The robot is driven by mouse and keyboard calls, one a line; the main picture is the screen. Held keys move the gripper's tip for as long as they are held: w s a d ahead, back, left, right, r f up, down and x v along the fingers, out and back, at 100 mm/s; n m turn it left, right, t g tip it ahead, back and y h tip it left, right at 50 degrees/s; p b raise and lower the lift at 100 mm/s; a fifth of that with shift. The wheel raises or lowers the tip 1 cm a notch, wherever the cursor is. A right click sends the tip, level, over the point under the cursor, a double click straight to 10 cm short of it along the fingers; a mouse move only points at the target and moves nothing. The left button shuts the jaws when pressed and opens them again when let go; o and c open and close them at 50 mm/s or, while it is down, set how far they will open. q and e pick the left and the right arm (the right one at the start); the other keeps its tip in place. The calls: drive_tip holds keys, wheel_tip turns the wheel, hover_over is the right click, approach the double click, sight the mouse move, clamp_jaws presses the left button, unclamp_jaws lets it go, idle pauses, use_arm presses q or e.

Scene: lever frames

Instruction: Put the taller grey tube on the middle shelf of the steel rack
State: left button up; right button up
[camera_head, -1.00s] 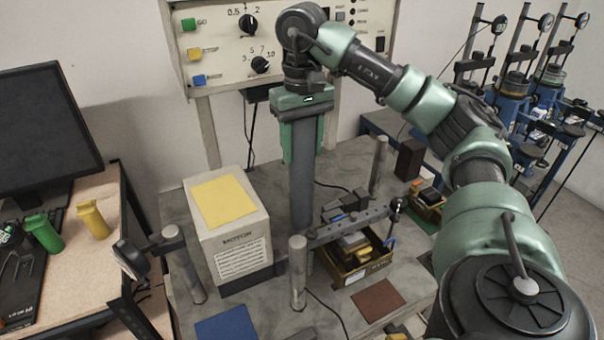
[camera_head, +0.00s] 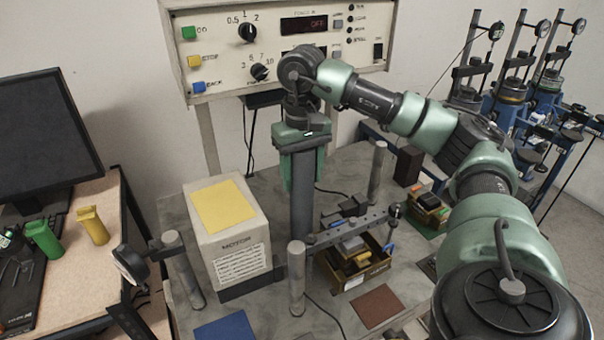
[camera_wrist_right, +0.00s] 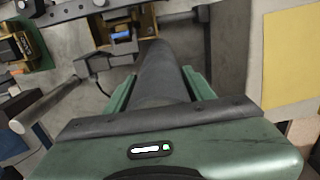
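The taller grey tube (camera_head: 302,195) is dark grey and upright over the lab table in the head view. My right gripper (camera_head: 304,180) comes down from above, its green fingers on either side of the upper part of the tube. The right wrist view shows the tube (camera_wrist_right: 160,75) between both fingers (camera_wrist_right: 160,92), running away from the palm. The fingers look shut on it. The tube's lower end is near a short grey post and a crossbar; I cannot tell whether it touches the table. My left gripper is not in view. I see no steel rack with shelves.
A motor box (camera_head: 237,264) with a yellow top stands left of the tube. The grey post (camera_head: 297,285) and crossbar (camera_head: 350,226) are close by. A parts bin (camera_head: 365,280) lies to the right. A control panel (camera_head: 285,70) rises behind. Blue test rigs (camera_head: 505,105) stand far right.

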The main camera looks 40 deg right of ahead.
drive_tip(key=shift+o, duration=0.9)
